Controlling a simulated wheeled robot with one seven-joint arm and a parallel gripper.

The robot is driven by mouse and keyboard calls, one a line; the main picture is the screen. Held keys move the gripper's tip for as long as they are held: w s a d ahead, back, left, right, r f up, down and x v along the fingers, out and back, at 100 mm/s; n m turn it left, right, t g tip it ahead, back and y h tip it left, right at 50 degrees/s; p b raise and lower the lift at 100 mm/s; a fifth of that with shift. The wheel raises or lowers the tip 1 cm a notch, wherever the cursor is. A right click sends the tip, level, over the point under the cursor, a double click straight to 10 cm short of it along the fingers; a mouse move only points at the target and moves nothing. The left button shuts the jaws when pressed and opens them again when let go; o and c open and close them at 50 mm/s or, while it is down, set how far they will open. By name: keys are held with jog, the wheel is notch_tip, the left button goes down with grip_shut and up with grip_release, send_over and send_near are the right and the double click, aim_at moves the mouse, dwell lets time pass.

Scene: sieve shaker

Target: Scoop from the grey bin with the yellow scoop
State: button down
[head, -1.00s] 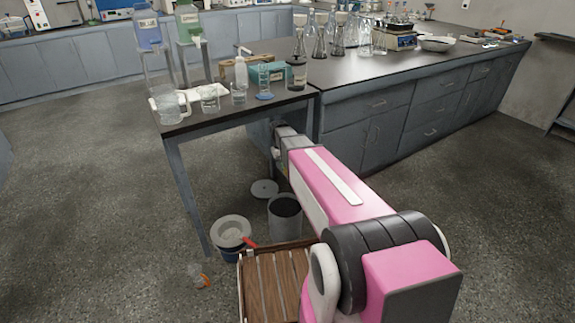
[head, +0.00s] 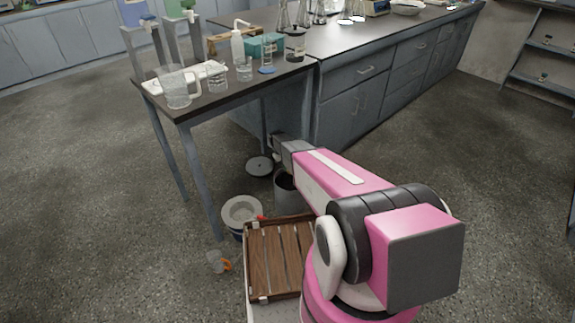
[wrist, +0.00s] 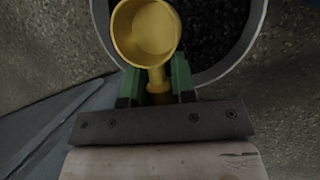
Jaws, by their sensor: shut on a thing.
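The yellow scoop (wrist: 146,32) shows in the wrist view, its round bowl facing the camera with a bare yellow inside. My gripper (wrist: 158,76) is shut on the scoop's handle with its green fingers. The grey bin (wrist: 251,38) lies beyond the scoop, with dark granular material (wrist: 210,40) inside. The bowl overlaps the left part of the bin's opening in this view; I cannot tell its height above the material. In the head view the bin (head: 283,197) stands on the floor, partly hidden by my arm. The scoop cannot be made out there.
A white-rimmed bucket (head: 242,210) stands left of the bin, and a round grey lid (head: 259,166) lies behind it. A wooden slatted tray (head: 279,260) is in front. The table (head: 190,110) with glassware stands close behind.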

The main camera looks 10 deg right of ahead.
jog(key=t, duration=0.1)
jog(key=t+y, duration=0.1)
jog(key=w+t, duration=0.1)
jog(key=shift+a+r+t, duration=0.1)
jog(key=shift+a+t, duration=0.15)
jog(key=shift+t, duration=0.05)
jog(key=f+t, duration=0.1)
jog(key=f, duration=0.1)
jog(key=w+f+y, duration=0.1)
jog(key=f, duration=0.2)
jog(key=w+f+t, duration=0.1)
jog(key=f, duration=0.1)
jog(key=shift+a+f+t, duration=0.2)
jog(key=shift+f+t, duration=0.1)
jog(key=shift+s+d+f+g, duration=0.8)
jog(key=shift+s+d+g, duration=0.5)
jog(key=shift+s, duration=1.85)
notch_tip(320, 180, up, 6)
jog(key=w+a+g+h, duration=0.1)
jog(key=g+h, duration=0.1)
jog(key=g, duration=0.2)
jog(key=shift+w, duration=0.25)
